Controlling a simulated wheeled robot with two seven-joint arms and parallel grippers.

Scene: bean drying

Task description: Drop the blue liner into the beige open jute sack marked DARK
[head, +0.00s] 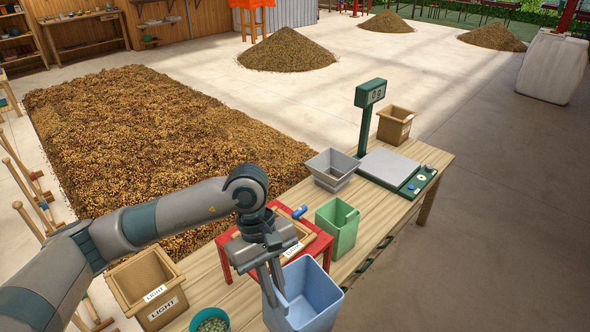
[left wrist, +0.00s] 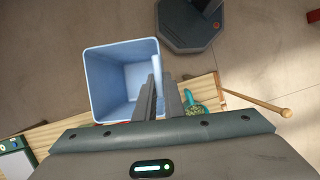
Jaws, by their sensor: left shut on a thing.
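The blue liner (head: 322,292) is an open, square, bucket-like piece at the bottom of the head view. My left gripper (head: 273,286) points down and is shut on its near left wall; the left wrist view shows the fingers (left wrist: 159,98) at the rim of the liner (left wrist: 103,85), whose inside looks empty. A beige open container (head: 304,232) sits in the red stand behind the gripper, partly hidden by my arm; its label is too small to read. Another beige container (head: 394,124) stands at the bench's far end, its marking unclear. My right gripper is out of view.
A beige sack marked LIGHT (head: 143,270) stands left of the red stand (head: 318,246). A green bin (head: 344,229), grey hopper (head: 331,169) and scale (head: 395,168) stand along the wooden bench. A teal cup of beans (head: 211,322) is near the front.

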